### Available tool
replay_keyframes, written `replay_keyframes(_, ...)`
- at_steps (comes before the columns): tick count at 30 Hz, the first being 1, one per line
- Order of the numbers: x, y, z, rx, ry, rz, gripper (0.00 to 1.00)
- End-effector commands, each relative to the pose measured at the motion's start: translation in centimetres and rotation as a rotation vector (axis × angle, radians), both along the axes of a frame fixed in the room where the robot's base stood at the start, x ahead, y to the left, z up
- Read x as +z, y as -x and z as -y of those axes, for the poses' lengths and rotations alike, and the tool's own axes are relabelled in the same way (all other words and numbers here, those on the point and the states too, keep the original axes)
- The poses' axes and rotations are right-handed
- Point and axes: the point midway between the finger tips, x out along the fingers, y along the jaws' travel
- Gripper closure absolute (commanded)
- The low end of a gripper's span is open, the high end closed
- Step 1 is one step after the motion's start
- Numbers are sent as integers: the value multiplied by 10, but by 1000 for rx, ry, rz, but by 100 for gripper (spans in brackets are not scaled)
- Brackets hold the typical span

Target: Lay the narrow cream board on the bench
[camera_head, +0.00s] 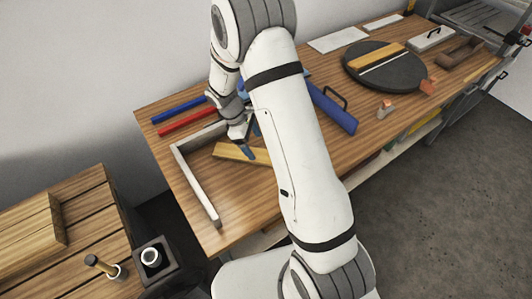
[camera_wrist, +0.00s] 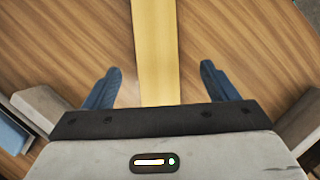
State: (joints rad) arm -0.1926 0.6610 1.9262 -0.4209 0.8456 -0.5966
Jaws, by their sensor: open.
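A narrow pale yellow, cream-like board (camera_head: 230,151) lies on the wooden bench (camera_head: 250,215), inside an L-shaped pale fence. My gripper (camera_head: 246,146) is low over this board. In the wrist view the board (camera_wrist: 154,45) runs between the blue fingers of my gripper (camera_wrist: 160,85), with a gap on both sides. The gripper is open and not holding it. A thin cream strip (camera_head: 383,62) also lies on a dark round plate, beside a wider yellow-brown board (camera_head: 377,55). I cannot tell for certain which one the task names. My arm hides part of the bench middle.
The pale fence (camera_head: 196,185) borders the bench's left end. Blue (camera_head: 179,109) and red (camera_head: 187,122) bars lie behind it. The dark round plate (camera_head: 410,78), a blue piece with a handle (camera_head: 333,110) and white boards (camera_head: 338,39) occupy the right side. The front-left bench is clear.

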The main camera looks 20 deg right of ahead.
Motion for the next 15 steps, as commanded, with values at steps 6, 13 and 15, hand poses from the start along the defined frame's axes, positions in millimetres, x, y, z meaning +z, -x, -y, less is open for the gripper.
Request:
replay_keyframes(6,-22,4,15,-9,0,-4,20)
replay_keyframes(13,-50,8,28,-12,0,-2,20)
replay_keyframes(15,-54,8,29,-12,0,0,20)
